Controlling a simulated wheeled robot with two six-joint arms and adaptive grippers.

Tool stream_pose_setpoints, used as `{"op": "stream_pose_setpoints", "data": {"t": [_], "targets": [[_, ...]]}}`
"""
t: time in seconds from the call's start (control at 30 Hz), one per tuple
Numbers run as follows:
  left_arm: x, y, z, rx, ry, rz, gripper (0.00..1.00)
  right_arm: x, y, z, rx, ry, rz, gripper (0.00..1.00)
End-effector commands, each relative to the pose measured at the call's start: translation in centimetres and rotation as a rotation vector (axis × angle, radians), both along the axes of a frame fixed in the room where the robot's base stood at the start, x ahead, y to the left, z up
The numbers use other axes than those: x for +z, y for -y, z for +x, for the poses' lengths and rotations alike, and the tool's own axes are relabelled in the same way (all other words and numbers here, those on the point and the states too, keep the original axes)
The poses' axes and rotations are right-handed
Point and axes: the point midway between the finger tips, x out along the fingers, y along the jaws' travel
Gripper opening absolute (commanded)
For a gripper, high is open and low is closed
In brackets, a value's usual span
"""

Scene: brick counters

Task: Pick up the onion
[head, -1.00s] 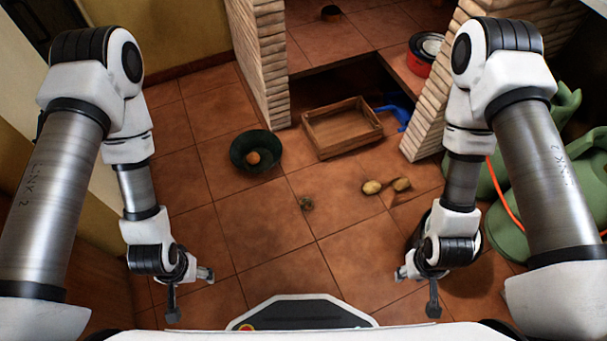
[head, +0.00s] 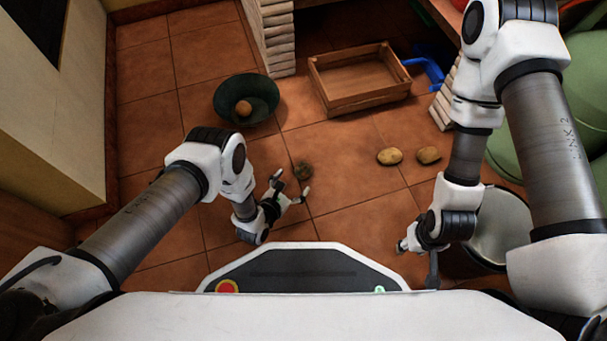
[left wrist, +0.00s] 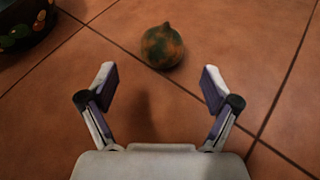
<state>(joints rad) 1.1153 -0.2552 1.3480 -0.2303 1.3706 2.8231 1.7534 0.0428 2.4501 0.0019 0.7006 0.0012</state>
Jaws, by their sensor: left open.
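A small round thing, mottled green and orange-brown with a short pointed tip, appears to be the onion (head: 303,170). It sits on the tiled floor and also shows in the left wrist view (left wrist: 162,46). My left gripper (head: 291,184) is open and empty, close to the onion on its near side. In the left wrist view the two fingers (left wrist: 158,76) are spread wide, with the onion beyond the tips and roughly centred between them. My right gripper (head: 405,246) hangs to the right, away from the onion; its jaws are too unclear to read.
A dark green bowl (head: 262,92) holding a round orange-brown item (head: 243,108) stands at the back left. A wooden crate (head: 345,108) is behind. Two potatoes (head: 390,156) lie to the right. A pale bin (head: 503,225) stands beside my right arm. Floor around the onion is clear.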

Motion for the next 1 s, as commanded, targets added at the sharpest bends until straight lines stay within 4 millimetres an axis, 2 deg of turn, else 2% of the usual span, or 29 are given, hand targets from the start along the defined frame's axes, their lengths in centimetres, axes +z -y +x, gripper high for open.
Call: {"op": "stream_pose_setpoints", "data": {"t": [0.23, 0.37, 0.57, 0.7, 0.73, 0.77, 1.0], "targets": [[-2.3, 2.1, 3.1, -0.002, 0.002, 0.002, 0.88, -4.0, 0.1, 0.2, -0.007, 0.005, -0.001, 0.4], [-2.4, 2.7, 4.2, -0.002, -0.001, 0.004, 0.88, -4.5, 0.1, 0.3, -0.008, 0.008, -0.001, 0.4], [-2.1, 2.7, 4.3, -0.001, -0.002, 0.004, 0.88, -4.2, 0.1, 0.3, -0.008, 0.009, -0.001, 0.4], [-2.1, 2.7, 4.3, 0.0, -0.003, 0.005, 0.39, -4.2, 0.1, 0.3, -0.008, 0.008, -0.001, 0.4], [-2.2, 2.7, 4.3, 0.0, -0.003, 0.005, 0.28, -4.2, 0.1, 0.3, -0.008, 0.008, -0.001, 0.4], [-2.2, 2.7, 4.3, 0.0, -0.003, 0.005, 0.23, -4.3, 0.1, 0.3, -0.008, 0.008, -0.001, 0.4], [-2.2, 2.7, 4.3, 0.0, -0.003, 0.005, 0.23, -4.3, 0.1, 0.3, -0.008, 0.008, -0.001, 0.4]]}}
